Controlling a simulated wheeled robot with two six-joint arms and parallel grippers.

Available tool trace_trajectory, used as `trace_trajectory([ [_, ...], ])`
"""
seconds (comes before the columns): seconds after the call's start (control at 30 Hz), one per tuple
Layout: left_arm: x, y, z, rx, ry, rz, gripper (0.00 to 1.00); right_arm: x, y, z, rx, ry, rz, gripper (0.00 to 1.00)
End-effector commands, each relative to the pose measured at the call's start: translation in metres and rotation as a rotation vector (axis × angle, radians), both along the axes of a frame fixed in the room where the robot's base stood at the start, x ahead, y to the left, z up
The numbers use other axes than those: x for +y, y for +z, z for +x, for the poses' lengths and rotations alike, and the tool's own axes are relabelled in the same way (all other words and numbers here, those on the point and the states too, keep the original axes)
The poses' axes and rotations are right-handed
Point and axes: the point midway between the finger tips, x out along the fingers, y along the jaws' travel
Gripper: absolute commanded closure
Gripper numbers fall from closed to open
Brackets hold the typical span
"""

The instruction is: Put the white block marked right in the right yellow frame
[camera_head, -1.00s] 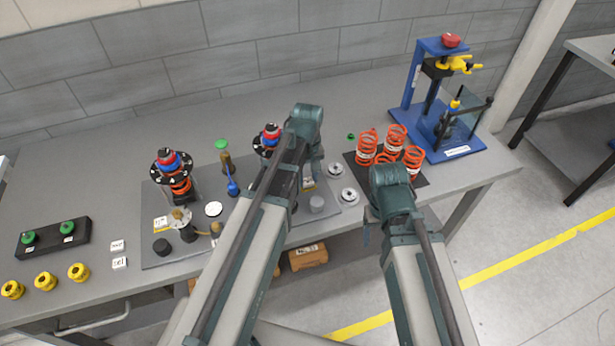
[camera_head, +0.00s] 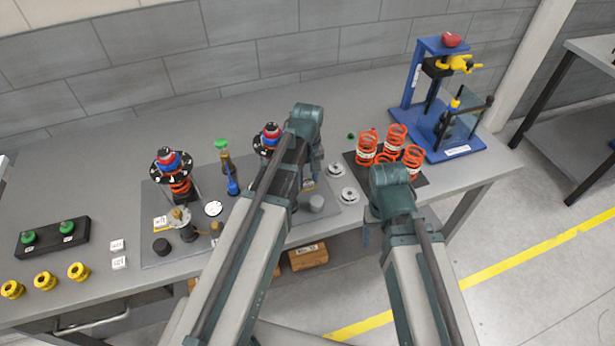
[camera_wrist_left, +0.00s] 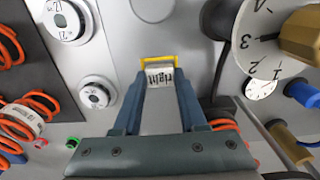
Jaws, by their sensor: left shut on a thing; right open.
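The white block marked right (camera_wrist_left: 160,77) shows in the left wrist view with its lettering up. My left gripper (camera_wrist_left: 161,84) is shut on it, one finger on each side. The right yellow frame (camera_wrist_left: 158,61) shows right around the block's far edge; the block lies at or inside it, and I cannot tell whether it is fully seated. In the head view my left gripper (camera_head: 311,174) is mostly hidden behind its own arm, over the right part of the grey plate. My right gripper (camera_head: 367,236) is open near the table's front edge, partly hidden by its wrist.
A left yellow frame (camera_head: 160,224) lies on the grey plate (camera_head: 150,200). Two white blocks (camera_head: 118,254) lie left of the plate. Round silver weights (camera_head: 349,196) and orange springs (camera_head: 366,150) stand to the right. A dial post (camera_wrist_left: 270,40) is close beside my left gripper.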

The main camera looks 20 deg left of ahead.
Motion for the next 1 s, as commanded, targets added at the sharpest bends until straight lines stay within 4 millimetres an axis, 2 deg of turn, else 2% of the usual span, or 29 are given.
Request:
trace_trajectory([
  [0.57,-0.0001,-0.0035,0.0001,0.000,0.000,0.000,1.00,0.0000,-0.0034,0.0000,0.000,0.000,0.000,0.31],
  [0.6,-0.0001,-0.0031,0.0001,0.000,0.000,0.000,0.55,0.0000,-0.0031,0.0000,0.000,0.000,0.000,0.31],
  [0.7,-0.0001,-0.0028,0.0002,0.000,0.000,0.000,0.37,0.0000,-0.0028,0.0000,0.000,0.000,0.000,0.31],
  [0.8,-0.0001,-0.0028,0.0002,0.000,0.000,0.000,0.24,0.0000,-0.0028,0.0000,0.000,0.000,0.000,0.31],
  [1.0,0.0000,-0.0028,0.0001,0.000,0.000,0.000,0.24,0.0000,-0.0028,0.0000,0.000,0.000,0.000,0.31],
])
